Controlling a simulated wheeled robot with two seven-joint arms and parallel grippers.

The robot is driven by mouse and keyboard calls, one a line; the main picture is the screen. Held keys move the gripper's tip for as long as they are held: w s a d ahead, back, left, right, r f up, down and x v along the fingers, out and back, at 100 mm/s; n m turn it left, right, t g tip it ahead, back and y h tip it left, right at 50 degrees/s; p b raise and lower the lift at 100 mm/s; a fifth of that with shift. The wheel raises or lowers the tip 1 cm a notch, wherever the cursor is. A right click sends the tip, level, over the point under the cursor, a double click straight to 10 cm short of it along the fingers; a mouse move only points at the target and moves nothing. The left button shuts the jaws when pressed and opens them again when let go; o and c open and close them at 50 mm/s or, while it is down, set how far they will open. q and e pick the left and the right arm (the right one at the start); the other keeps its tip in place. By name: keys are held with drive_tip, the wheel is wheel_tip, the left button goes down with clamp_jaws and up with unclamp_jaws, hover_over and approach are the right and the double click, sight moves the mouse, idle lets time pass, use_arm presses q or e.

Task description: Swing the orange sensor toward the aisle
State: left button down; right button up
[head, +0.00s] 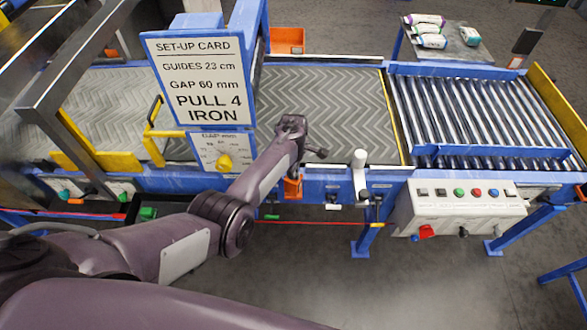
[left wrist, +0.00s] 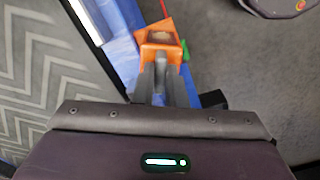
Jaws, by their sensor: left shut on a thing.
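The orange sensor (head: 293,188) is mounted on the front side of the blue conveyor frame, just below the belt edge. In the left wrist view it shows as an orange block (left wrist: 160,36) with a brownish recess in its top. My left gripper (left wrist: 160,78) is shut on its near part, with both fingers close together there. In the head view my left forearm and wrist hide part of the sensor, and the fingertips are hard to make out. My right gripper is not in view.
A white post (head: 359,172) stands right of the sensor on the frame. A control box (head: 460,210) with buttons is further right, below a roller section (head: 480,110). A set-up card (head: 203,82) hangs over the belt. The floor in front is clear.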

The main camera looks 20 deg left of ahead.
use_arm(q)
drive_tip(key=m, duration=0.5)
drive_tip(key=shift+m+p, duration=0.3)
drive_tip(key=shift+m, duration=2.2)
drive_tip(key=c, duration=1.5)
unclamp_jaws()
drive_tip(key=shift+r, duration=3.9)
